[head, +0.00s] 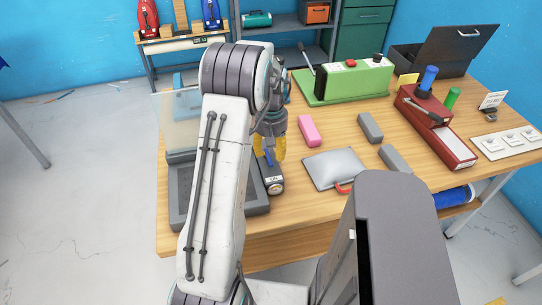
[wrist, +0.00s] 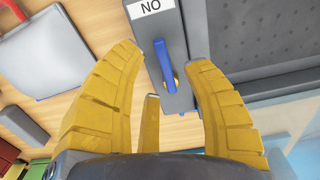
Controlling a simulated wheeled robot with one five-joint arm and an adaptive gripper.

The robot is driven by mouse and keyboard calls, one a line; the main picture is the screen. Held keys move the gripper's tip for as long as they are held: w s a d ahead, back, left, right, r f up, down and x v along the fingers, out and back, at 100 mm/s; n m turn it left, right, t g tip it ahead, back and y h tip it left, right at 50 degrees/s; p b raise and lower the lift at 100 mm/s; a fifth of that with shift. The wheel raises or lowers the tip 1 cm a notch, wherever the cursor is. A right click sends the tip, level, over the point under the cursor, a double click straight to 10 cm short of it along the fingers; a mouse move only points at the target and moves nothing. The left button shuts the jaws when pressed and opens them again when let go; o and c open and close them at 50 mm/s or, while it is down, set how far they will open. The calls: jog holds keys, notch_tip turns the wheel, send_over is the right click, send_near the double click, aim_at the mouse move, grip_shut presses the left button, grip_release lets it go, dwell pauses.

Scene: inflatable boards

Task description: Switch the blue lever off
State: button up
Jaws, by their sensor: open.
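The blue lever (wrist: 162,62) stands on a narrow grey switch box (wrist: 174,95), seen in the wrist view. It slants from a small yellow piece at its base toward a white label (wrist: 150,8), which reads "NO" in this view, like "ON" upside down. In the head view the box's labelled end (head: 273,187) shows below my gripper (head: 270,151), and the lever is mostly hidden by the fingers. My gripper's yellow fingers (wrist: 165,60) are open, spread on both sides of the lever. Whether any finger touches it I cannot tell.
A dark grey tray-like case (head: 215,208) lies close to the left of the box. A grey padded board (head: 335,168) lies to the right, with a pink block (head: 308,131) behind it. A green machine (head: 345,80) and a red one (head: 435,125) stand farther off.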

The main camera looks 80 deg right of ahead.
aim_at(268, 159)
jog(key=shift+f, duration=1.5)
jog(key=shift+c, duration=0.2)
grip_shut()
